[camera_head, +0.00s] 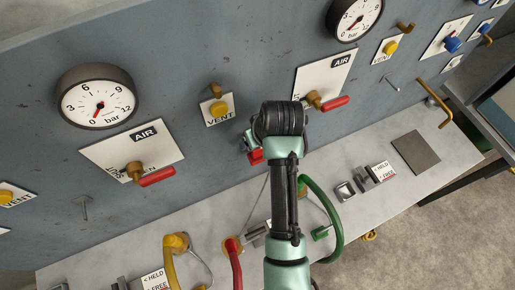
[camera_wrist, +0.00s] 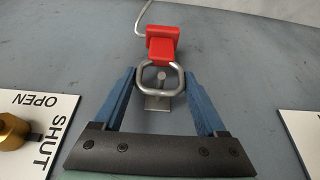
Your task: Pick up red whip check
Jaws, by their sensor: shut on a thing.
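The red whip check has a red block (camera_wrist: 163,42), a grey metal loop and a thin cable that runs off upward in the wrist view. My gripper (camera_wrist: 158,77) has its blue fingers on either side of the loop and is shut on it. A metal peg with a small plate (camera_wrist: 157,103) shows through and below the loop; I cannot tell whether the loop hangs on it. In the head view the red block (camera_head: 255,157) shows just left of my wrist, close to the panel, and the cable drops toward the bench. My arm hides part of this.
The grey panel carries gauges (camera_head: 97,96), vent valves and red-handled air valves (camera_head: 157,177). A similar bare peg (camera_head: 84,204) stands out at left. On the bench (camera_head: 450,153) are a red hose (camera_head: 235,264), a green hose (camera_head: 335,220), a yellow hose (camera_head: 171,262) and held/free labels.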

